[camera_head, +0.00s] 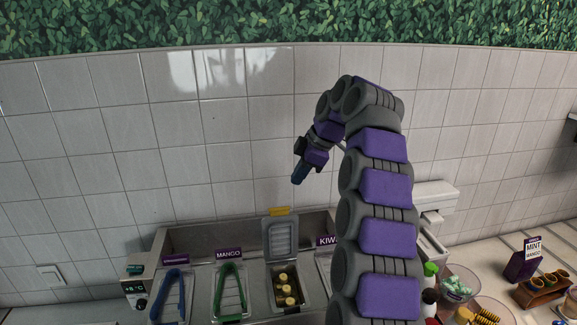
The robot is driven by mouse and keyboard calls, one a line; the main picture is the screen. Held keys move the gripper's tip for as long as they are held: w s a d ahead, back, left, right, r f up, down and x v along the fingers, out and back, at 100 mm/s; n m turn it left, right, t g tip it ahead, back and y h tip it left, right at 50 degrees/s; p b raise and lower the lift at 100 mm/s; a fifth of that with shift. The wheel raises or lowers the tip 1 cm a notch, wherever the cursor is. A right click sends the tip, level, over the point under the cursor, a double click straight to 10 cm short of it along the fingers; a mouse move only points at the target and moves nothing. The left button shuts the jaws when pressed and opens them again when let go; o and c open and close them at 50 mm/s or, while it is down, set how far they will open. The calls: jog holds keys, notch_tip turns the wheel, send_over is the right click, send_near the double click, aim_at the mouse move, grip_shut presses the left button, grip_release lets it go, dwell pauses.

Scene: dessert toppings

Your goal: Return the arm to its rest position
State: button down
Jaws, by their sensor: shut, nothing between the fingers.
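My arm rises from the bottom right of the centre, bends over at the top and points down to the left. My gripper (299,174) is at its end, in the air in front of the tiled wall and above the steel topping station. Its fingers are shut and I see nothing held in them. The gripper is apart from everything below it. My arm hides the right part of the station.
The topping station (195,236) has a blue pair of tongs (170,293), a green pair of tongs (231,290) and an open bin with yellow pieces (286,290). At right stand a bowl (458,285), a mint box (524,262) and a wooden cone holder (541,291).

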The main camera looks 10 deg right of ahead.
jog(key=s+a+f+m+g+h+b, duration=0.15)
jog(key=s+a+f+m+b, duration=0.25)
jog(key=s+f+b, duration=0.6)
jog(key=s+a+f+m+g+b, duration=0.2)
jog(key=s+a+f+m+b, duration=0.2)
jog(key=s+f, duration=0.7)
jog(key=s+d+f+m+h+b, duration=0.1)
jog(key=s+f+m+b, duration=0.1)
jog(key=s+f, duration=0.4)
jog(key=s+d+f+m+g+h+b, duration=0.1)
jog(key=s+f, duration=0.5)
jog(key=s, duration=0.6)
jog(key=s+d+f+m+h+b, duration=0.1)
jog(key=s+d+f+m+b, duration=0.2)
jog(key=s, duration=0.7)
notch_tip(320, 180, down, 4)
jog(key=m+b, duration=0.2)
jog(key=shift+d+b, duration=0.15)
jog(key=shift+b, duration=0.25)
